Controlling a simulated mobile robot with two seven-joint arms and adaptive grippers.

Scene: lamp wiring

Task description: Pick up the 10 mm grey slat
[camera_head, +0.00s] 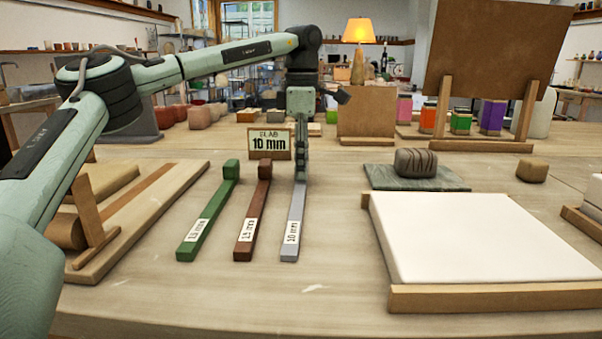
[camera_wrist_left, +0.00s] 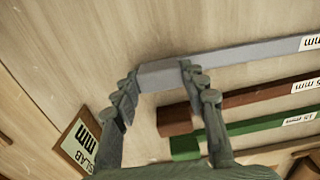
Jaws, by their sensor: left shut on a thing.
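The grey slat (camera_head: 293,222) lies on the table with a white label reading 10 mm. It is the rightmost of three slats. My left gripper (camera_head: 301,170) points down at its far end. In the left wrist view the gripper (camera_wrist_left: 156,88) is shut on the far end block of the grey slat (camera_wrist_left: 230,55), one finger on each side. The brown slat (camera_head: 250,215) and the green slat (camera_head: 205,220) lie to its left, apart from it. Whether the grey slat touches the table at the gripped end is hidden. My right gripper is not in view.
A sign (camera_head: 269,142) reading SLAB 10 mm stands just behind the slats. A white slab (camera_head: 480,235) with wooden strips lies at the right. A striped block (camera_head: 415,162) sits on a grey-green mat (camera_head: 385,181). A wooden board (camera_head: 150,215) lies at the left.

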